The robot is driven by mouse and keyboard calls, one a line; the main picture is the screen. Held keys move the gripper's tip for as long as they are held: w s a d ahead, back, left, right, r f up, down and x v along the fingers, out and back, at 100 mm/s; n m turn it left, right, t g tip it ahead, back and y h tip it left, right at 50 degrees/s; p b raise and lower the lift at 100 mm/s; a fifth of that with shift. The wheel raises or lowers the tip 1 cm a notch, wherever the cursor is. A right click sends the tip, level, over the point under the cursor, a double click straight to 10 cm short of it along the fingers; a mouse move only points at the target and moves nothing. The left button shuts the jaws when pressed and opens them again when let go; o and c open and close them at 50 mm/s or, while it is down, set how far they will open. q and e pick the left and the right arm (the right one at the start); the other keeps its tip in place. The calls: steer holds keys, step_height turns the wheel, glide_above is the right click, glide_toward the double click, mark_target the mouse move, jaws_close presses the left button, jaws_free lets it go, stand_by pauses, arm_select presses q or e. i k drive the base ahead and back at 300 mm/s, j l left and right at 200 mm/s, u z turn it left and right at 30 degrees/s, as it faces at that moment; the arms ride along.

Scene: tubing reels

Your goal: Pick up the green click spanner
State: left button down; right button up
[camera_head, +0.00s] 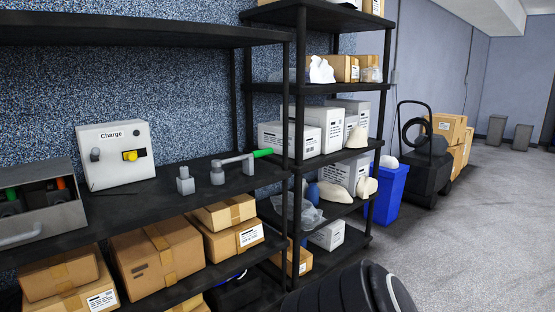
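A green handle (262,153), which looks like the green click spanner's grip, shows on the black shelf's right part, near the front upright. It lies about level, in line with a grey metal arm (233,160) that runs between grey fixtures on the shelf. I cannot tell whether the handle is joined to the fixture or only rests in it. Another small green item (10,194) stands in the grey metal box at the far left; its shape is mostly hidden. Neither of my grippers is in view.
A white "Charge" box (116,154) with a yellow knob stands on the same black shelf (150,206). A grey metal box (48,214) sits left of it. A small grey block (185,181) stands nearby. Cardboard boxes (158,257) fill the level below. Open floor (460,240) lies right.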

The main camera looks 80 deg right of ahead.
mark_target(216, 164)
steer(key=k+l+z, duration=0.1)
steer(key=z, duration=2.15)
steer(key=i+l+u, duration=0.15)
steer(key=u, duration=0.15)
steer(key=i+l+u, duration=0.15)
steer(key=u, duration=0.2)
steer(key=i+l+u, duration=0.1)
steer(key=l, duration=0.3)
steer(key=i+l+u, duration=0.15)
steer(key=l, duration=0.3)
steer(key=i+l, duration=0.15)
steer(key=l, duration=0.2)
steer(key=i+l+u, duration=0.1)
steer(key=l, duration=0.3)
steer(key=i+l, duration=0.15)
steer(key=l, duration=0.2)
steer(key=i+l, duration=0.1)
steer(key=l, duration=0.3)
steer(key=i+l+u, duration=0.1)
steer(key=l, duration=0.25)
steer(key=i+l, duration=0.15)
steer(key=l, duration=0.25)
steer(key=u, duration=0.05)
